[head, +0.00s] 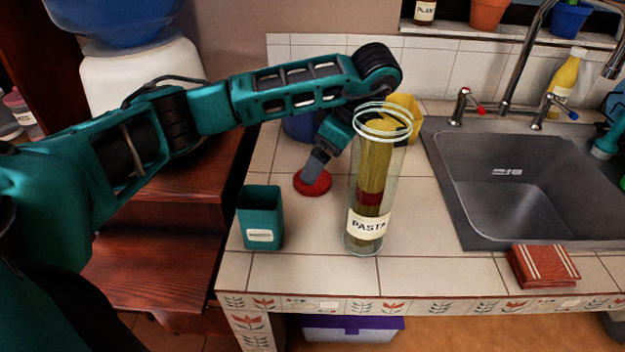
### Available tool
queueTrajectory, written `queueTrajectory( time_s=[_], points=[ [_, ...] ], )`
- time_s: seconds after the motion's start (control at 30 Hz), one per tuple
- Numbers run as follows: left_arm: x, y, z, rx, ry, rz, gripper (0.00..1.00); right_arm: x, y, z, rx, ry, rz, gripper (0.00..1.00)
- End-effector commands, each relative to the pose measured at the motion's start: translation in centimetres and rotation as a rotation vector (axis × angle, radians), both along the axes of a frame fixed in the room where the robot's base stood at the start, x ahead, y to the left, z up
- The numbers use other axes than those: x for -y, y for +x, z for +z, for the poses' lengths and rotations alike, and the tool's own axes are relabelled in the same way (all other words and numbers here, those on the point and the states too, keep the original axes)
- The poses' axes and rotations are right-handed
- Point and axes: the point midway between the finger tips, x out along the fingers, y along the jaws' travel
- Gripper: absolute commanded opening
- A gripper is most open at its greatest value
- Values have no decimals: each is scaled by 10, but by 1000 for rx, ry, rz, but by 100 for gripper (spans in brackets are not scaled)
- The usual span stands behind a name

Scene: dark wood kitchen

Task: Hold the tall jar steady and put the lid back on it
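The tall clear jar (363,238), labelled PASTA and holding spaghetti, stands upright on the tiled counter. Its top is open. A flat red round piece (313,187), which looks like the lid, lies on the counter to the left of the jar. My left arm reaches over from the left and bends down behind the jar. Its gripper (314,178) points down at the red piece, with its fingertips at or just above it. The fingers are seen edge-on, so their opening and any grip are unclear.
A teal labelled container (261,218) stands left of the jar. A yellow object (408,108) is partly hidden behind the jar. The sink (520,190) is at the right, with a folded red cloth (543,266) at the front edge. The counter between jar and sink is clear.

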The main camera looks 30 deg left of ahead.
Motion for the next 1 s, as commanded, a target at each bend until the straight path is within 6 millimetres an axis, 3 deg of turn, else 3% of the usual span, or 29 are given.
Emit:
queueTrajectory(
  time_s=[0.17, 0.53, 0.9, 1.0],
  points=[
    [-1, -1, -5, -3, -1, 0, 100, 0, 0, -2, 0, 0, 0, 70],
    [-19, -3, -46, -2, -1, 0, 100, 0, 0, -3, 0, 0, 0, 70],
    [-20, -3, -48, 0, 0, 0, 100, 0, 0, -3, 1, 0, 0, 70],
    [-20, -3, -48, 0, 0, 0, 91, 0, 0, -3, 1, 0, 0, 70]
  ],
)
